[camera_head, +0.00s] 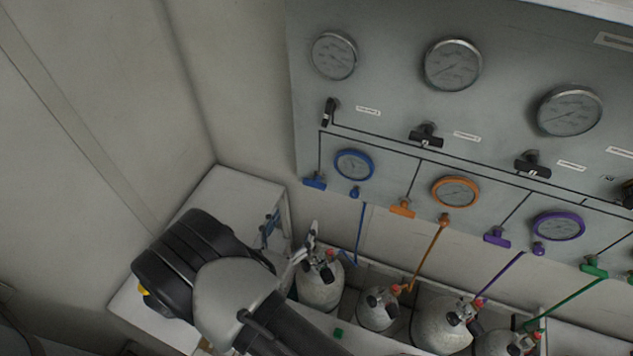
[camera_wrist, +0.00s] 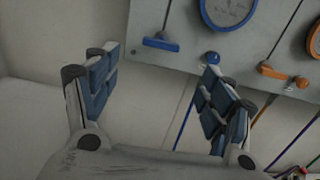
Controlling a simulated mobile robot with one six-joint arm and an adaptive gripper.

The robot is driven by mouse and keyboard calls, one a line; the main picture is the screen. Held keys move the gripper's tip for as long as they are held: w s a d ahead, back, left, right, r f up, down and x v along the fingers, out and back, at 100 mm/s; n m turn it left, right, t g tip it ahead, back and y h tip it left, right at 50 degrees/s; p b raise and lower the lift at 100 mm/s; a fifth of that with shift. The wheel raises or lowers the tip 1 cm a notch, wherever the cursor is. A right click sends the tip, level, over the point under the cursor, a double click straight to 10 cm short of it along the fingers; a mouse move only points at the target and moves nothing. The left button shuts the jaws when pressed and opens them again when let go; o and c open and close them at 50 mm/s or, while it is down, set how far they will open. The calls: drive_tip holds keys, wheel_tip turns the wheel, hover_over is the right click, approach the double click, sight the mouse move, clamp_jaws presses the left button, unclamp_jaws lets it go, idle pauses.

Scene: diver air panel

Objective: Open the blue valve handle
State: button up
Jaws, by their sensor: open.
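The blue valve handle (camera_head: 314,182) is a small T-shaped bar at the lower left of the grey panel, left of the blue-rimmed gauge (camera_head: 353,164). In the wrist view the handle (camera_wrist: 161,44) lies roughly level, at the top between my fingers. My gripper (camera_wrist: 158,66) is open and empty, its blue-padded fingers wide apart. In the head view my gripper (camera_head: 292,230) is below the handle, apart from it, and partly hidden by my arm. A round blue knob (camera_wrist: 212,57) shows beside the right fingertip in the wrist view.
An orange handle (camera_head: 402,208) and a purple handle (camera_head: 497,237) lie further right on the panel. Several grey cylinders (camera_head: 320,288) with coloured hoses stand below it. A white cabinet (camera_head: 235,195) is at the left, against the wall.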

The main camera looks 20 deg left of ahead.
sight(313, 187)
drive_tip(key=w, duration=0.4)
drive_tip(key=w+d, duration=0.1)
drive_tip(key=w, duration=0.8)
drive_tip(key=shift+w+d, duration=0.15)
drive_tip(key=shift+w, duration=0.25)
drive_tip(key=c, duration=1.1)
